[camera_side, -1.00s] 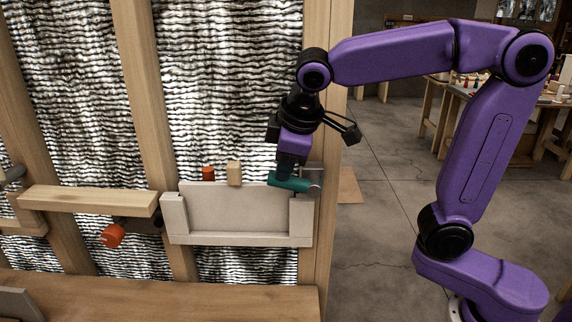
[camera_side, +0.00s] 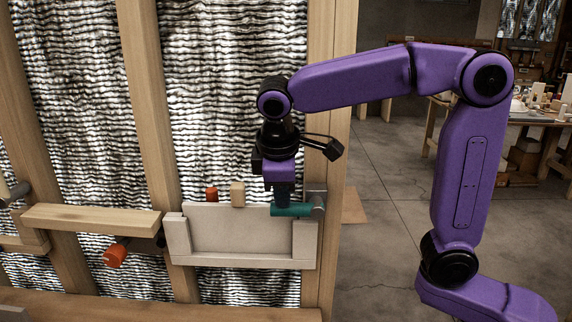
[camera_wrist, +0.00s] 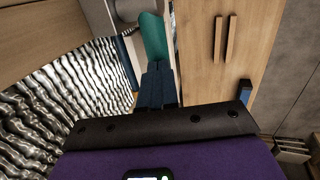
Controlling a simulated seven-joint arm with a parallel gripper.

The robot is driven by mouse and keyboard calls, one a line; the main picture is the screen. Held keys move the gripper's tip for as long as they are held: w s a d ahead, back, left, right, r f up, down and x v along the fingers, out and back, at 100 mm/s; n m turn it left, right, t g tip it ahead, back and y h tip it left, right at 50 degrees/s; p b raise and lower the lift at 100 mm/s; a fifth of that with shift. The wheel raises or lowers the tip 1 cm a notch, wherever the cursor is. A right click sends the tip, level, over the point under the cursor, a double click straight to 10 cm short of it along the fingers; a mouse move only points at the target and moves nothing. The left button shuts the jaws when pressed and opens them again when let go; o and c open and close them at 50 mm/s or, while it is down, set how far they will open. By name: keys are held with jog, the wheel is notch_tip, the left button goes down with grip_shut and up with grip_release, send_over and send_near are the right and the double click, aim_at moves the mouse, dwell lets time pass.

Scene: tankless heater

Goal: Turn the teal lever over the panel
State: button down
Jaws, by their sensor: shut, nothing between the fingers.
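The teal lever (camera_side: 292,210) lies roughly level at the upper right of the pale panel (camera_side: 235,232), fixed to a grey mount (camera_side: 316,199) on the wooden post. In the wrist view the teal lever (camera_wrist: 153,38) runs just beyond my fingertips. My gripper (camera_side: 282,200) points down from above, its fingers shut with nothing between them. The fingertips meet or nearly meet the lever's top; I cannot tell whether they touch. In the wrist view my gripper (camera_wrist: 158,68) shows dark blue fingers close together beside the lever's end.
An orange-red block (camera_side: 211,194) and a tan block (camera_side: 237,194) stand behind the panel's top edge. A wooden shelf (camera_side: 92,218) and an orange knob (camera_side: 115,257) are to the left. Wooden posts frame the wall.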

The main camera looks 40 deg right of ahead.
jog(key=v, duration=1.3)
jog(key=s+d+f+n+y, duration=0.1)
jog(key=s+d+f, duration=0.3)
jog(key=s+f, duration=0.3)
jog(key=s+d+f+n+g+y, duration=0.1)
jog(key=s+d+f, duration=0.3)
jog(key=s+f, duration=0.3)
jog(key=s+d+f+n+g+y, duration=0.1)
jog(key=s+d+f, duration=0.3)
jog(key=s+f, duration=0.3)
notch_tip(320, 180, down, 2)
jog(key=shift+s+d+f+n, duration=0.2)
jog(key=shift+d+n, duration=0.1)
dwell(0.9)
